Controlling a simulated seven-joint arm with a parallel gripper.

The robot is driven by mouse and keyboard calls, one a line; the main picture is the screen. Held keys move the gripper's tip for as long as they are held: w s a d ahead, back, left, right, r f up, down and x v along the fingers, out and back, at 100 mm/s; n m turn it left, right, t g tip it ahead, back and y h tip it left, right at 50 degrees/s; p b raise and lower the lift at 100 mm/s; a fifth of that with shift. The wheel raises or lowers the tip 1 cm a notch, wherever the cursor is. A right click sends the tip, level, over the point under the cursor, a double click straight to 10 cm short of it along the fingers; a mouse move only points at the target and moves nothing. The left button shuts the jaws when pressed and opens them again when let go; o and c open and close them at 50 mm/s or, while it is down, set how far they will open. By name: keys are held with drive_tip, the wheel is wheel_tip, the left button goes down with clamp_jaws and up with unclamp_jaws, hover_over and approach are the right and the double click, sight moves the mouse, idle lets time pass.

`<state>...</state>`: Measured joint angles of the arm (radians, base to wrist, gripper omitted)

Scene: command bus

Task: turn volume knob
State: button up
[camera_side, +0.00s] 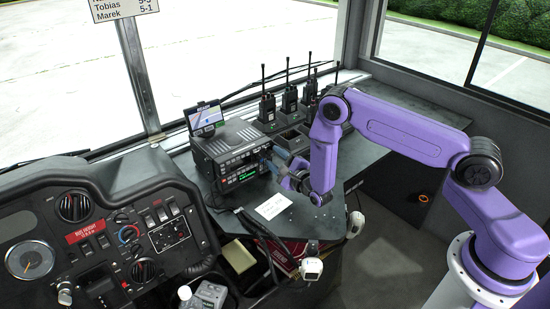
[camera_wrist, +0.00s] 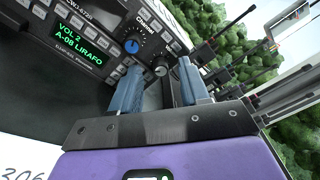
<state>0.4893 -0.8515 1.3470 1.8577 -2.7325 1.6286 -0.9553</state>
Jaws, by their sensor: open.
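A black radio unit (camera_side: 231,150) stands on the grey desk in the side view. In the wrist view its green display (camera_wrist: 79,44) reads "VOL 2" and "A-08 LIRAFO". A blue-capped knob (camera_wrist: 131,46) sits on its front, right of the display, and a smaller dark knob (camera_wrist: 161,71) is nearby. My gripper (camera_side: 272,163) is at the right end of the radio's front. Its blue fingers (camera_wrist: 160,80) are open; the smaller knob appears between their tips, and the blue-capped knob lies just beyond the left one. Contact cannot be told.
Several handheld radios (camera_side: 289,98) stand in chargers behind my gripper. A white paper (camera_side: 273,206) lies on the desk in front. Dark cables (camera_side: 262,232) hang at the desk's front edge, and the dashboard (camera_side: 110,240) is left.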

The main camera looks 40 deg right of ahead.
drive_tip(key=shift+w, duration=0.5)
clamp_jaws()
drive_tip(key=shift+m, duration=0.4)
